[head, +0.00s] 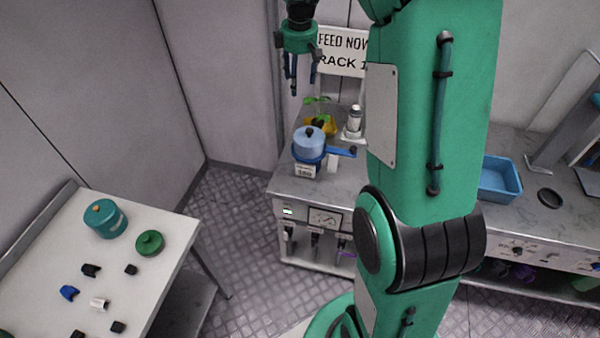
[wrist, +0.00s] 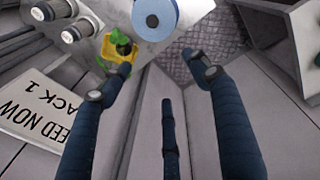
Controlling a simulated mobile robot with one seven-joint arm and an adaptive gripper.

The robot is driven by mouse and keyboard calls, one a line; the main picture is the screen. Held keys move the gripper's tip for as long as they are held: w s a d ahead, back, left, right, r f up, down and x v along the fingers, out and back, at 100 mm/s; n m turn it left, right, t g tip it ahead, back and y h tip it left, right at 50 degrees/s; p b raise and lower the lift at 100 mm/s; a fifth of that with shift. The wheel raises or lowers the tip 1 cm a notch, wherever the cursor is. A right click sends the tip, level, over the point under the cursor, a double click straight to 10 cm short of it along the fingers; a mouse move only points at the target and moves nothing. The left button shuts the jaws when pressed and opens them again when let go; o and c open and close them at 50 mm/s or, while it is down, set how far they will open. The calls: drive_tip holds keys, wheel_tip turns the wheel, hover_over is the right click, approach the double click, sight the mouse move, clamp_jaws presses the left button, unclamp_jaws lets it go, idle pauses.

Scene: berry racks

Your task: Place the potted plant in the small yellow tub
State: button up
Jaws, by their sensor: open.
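The potted plant (head: 318,105), green leaves over a dark pot, stands at the small yellow tub (head: 331,127) on the counter's far left end. In the wrist view the dark pot of the plant (wrist: 122,48) appears inside the yellow tub (wrist: 104,46), with yellow around it. I cannot tell whether it rests on the tub's bottom. My gripper (head: 300,85) is open and empty, raised above and to the left of the tub in the head view. Its spread fingers (wrist: 158,64) also show in the wrist view, with nothing between them.
A blue lidded pot (head: 309,142) stands in front of the tub. A white canister (head: 354,121) stands to its right, and a sign (head: 342,52) behind. A blue tray (head: 499,179) is farther right. A white table (head: 60,245) with several small items stands left.

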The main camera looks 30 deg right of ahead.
drive_tip(key=s+a+r+m+t, duration=0.1)
drive_tip(key=s+a+r, duration=0.3)
drive_tip(key=s+a, duration=0.15)
drive_tip(key=s+a+r+m, duration=0.2)
drive_tip(key=s+a+r, duration=0.15)
drive_tip(key=s, duration=0.35)
drive_tip(key=s+a+r+m+t, duration=0.1)
drive_tip(key=s+a+r, duration=0.2)
drive_tip(key=s+a, duration=0.3)
drive_tip(key=s+a+f+m+t, duration=0.1)
drive_tip(key=s+a+m, duration=0.1)
drive_tip(key=s, duration=0.8)
drive_tip(key=s+a+f+m+t, duration=0.1)
drive_tip(key=s+a, duration=0.4)
drive_tip(key=s, duration=0.5)
drive_tip(key=shift+s+a+f+m+y, duration=0.15)
drive_tip(key=shift+s+f+m+y, duration=0.3)
drive_tip(key=shift+m, duration=0.55)
drive_tip(key=shift+w+f, duration=0.1)
drive_tip(key=shift+f, duration=0.05)
wheel_tip(320, 180, down, 9)
drive_tip(key=b, duration=0.9)
drive_tip(key=shift+f+b, duration=0.2)
drive_tip(key=shift+b, duration=0.1)
drive_tip(key=shift+o, duration=0.5)
